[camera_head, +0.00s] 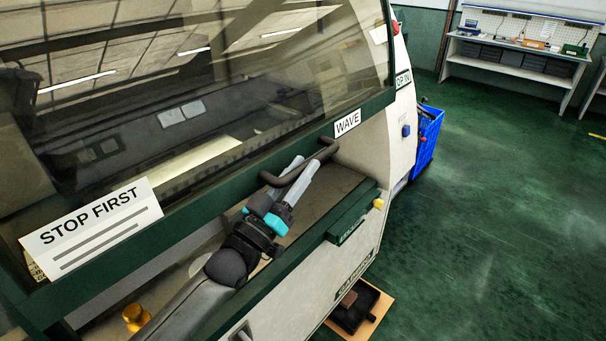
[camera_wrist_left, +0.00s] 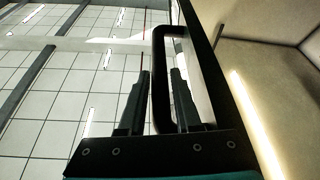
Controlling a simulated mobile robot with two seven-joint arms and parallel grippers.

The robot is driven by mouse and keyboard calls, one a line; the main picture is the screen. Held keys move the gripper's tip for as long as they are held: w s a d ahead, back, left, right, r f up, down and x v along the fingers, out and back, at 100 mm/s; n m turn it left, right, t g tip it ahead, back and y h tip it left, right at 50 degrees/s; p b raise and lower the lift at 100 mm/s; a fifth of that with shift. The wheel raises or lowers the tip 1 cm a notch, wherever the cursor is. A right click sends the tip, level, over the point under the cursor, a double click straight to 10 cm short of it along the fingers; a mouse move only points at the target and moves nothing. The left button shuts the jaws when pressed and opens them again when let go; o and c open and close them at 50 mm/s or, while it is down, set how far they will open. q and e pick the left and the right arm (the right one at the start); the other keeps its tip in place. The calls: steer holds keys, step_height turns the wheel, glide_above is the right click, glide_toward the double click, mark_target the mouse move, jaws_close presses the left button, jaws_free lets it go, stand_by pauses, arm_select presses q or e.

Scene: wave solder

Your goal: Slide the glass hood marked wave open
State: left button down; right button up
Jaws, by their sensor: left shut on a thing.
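The glass hood (camera_head: 230,75) with a dark green frame fills the upper left of the head view. A white WAVE label (camera_head: 347,122) is on its lower rail, near the right end. A dark bar handle (camera_head: 325,152) stands out below the label; it also shows as a black loop in the left wrist view (camera_wrist_left: 177,32). My left gripper (camera_head: 304,172) is shut on this handle, with one finger on each side of its bar in the left wrist view (camera_wrist_left: 158,85). My right gripper is out of view.
A STOP FIRST sign (camera_head: 92,228) is on the hood's lower left. A yellow knob (camera_head: 134,316) is below it. The green floor to the right is mostly clear.

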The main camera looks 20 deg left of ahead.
arm_select(q)
steer(key=r+p, duration=0.1)
steer(key=r, duration=0.1)
steer(key=r+p, duration=0.2)
steer(key=r, duration=0.1)
steer(key=r+p, duration=0.2)
steer(key=r, duration=0.1)
steer(key=shift+w+a, duration=0.1)
steer(key=shift+a, duration=0.25)
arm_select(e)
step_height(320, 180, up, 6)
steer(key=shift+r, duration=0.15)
arm_select(q)
steer(key=c, duration=0.6)
jaws_free()
steer(key=shift+f, duration=0.25)
steer(key=shift+s+a+f, duration=0.1)
steer(key=shift+s+f, duration=0.2)
steer(key=shift+s, duration=0.1)
steer(key=b+v, duration=0.3)
steer(key=v, duration=1.1)
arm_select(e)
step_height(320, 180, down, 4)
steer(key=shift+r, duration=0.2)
